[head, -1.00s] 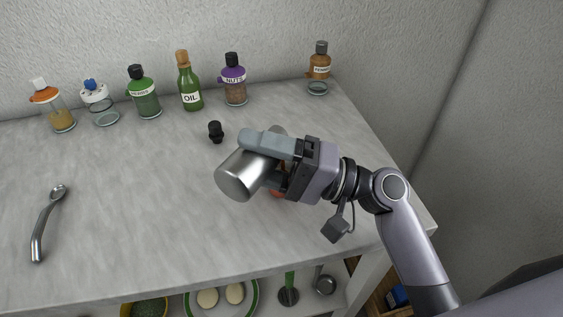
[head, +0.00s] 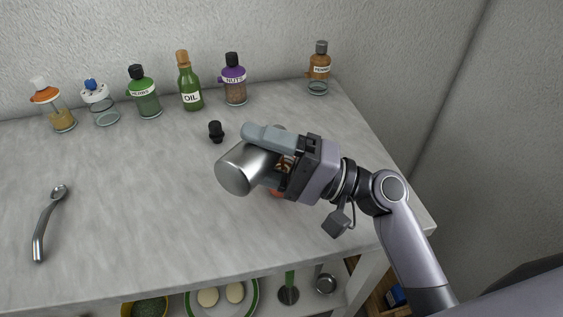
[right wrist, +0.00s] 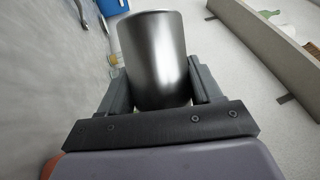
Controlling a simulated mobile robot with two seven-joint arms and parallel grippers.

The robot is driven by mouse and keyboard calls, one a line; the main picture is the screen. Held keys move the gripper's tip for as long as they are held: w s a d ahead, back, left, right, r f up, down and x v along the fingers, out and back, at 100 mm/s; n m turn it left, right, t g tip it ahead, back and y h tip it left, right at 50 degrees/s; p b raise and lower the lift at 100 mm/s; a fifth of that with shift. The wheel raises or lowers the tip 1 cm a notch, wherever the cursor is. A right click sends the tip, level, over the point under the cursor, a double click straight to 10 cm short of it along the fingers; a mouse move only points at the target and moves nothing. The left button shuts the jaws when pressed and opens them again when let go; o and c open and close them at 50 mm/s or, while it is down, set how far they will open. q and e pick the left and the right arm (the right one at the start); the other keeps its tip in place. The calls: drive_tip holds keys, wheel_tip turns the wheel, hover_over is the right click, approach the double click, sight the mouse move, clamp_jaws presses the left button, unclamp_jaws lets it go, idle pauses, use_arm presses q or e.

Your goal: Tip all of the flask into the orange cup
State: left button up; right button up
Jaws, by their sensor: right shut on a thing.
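A shiny steel flask (head: 243,169) is held by my right gripper (head: 272,160) above the right part of the counter. It is tilted well over, with its rounded closed-looking end toward the lower left. In the right wrist view the flask (right wrist: 154,60) sits between both fingers (right wrist: 160,88). A small orange-red patch, probably the orange cup (head: 278,192), shows just below the gripper; most of it is hidden by the flask and gripper. Whether anything flows from the flask cannot be seen. My left gripper is not in view.
A small black stopper (head: 216,132) stands behind the flask. Along the back are several bottles, including the oil bottle (head: 190,85), the nuts jar (head: 234,82) and a brown jar (head: 319,70). A spoon (head: 48,222) lies at left. The counter (head: 130,190) between is clear.

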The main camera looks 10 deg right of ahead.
drive_tip(key=shift+w+d+f+m+t+b, duration=0.15)
drive_tip(key=shift+f+m+t+b, duration=0.25)
drive_tip(key=shift+f+m+b, duration=0.65)
drive_tip(key=shift+r, duration=0.1)
